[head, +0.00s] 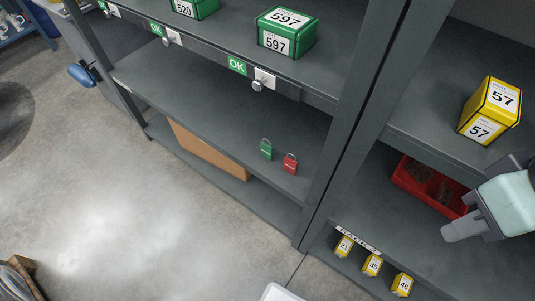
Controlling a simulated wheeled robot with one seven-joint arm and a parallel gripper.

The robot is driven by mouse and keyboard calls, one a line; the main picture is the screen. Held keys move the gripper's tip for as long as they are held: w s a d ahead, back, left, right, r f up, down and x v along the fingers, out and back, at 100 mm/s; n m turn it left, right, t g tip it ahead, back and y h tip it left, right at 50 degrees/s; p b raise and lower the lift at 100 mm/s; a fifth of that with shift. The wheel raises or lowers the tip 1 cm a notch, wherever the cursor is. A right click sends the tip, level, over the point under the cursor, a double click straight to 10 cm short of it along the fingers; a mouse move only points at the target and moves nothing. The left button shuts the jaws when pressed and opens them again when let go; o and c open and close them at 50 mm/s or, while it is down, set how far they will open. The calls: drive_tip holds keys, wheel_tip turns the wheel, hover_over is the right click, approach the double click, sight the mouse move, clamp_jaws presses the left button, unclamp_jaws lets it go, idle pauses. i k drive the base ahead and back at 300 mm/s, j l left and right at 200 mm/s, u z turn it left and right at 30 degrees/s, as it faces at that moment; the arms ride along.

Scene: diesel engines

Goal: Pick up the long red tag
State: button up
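A small red lock-shaped tag (290,164) with a pale shackle and white lettering stands on the middle grey shelf, near its front right corner. A similar green one (266,149) stands just left of it, with a small gap between them. I see no other red tag. A part of my arm shows at the right edge, well to the right of the red tag, in front of the right-hand rack.
The shelf (205,103) around the tags is mostly bare. Green boxes (287,32) stand on the shelf above. A rack post (345,130) is right of the tags. The right rack holds yellow boxes (490,108) and a red bin (420,180). Open floor (130,200) lies left.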

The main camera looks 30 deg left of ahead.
sight(290, 166)
drive_tip(key=u, duration=1.05)
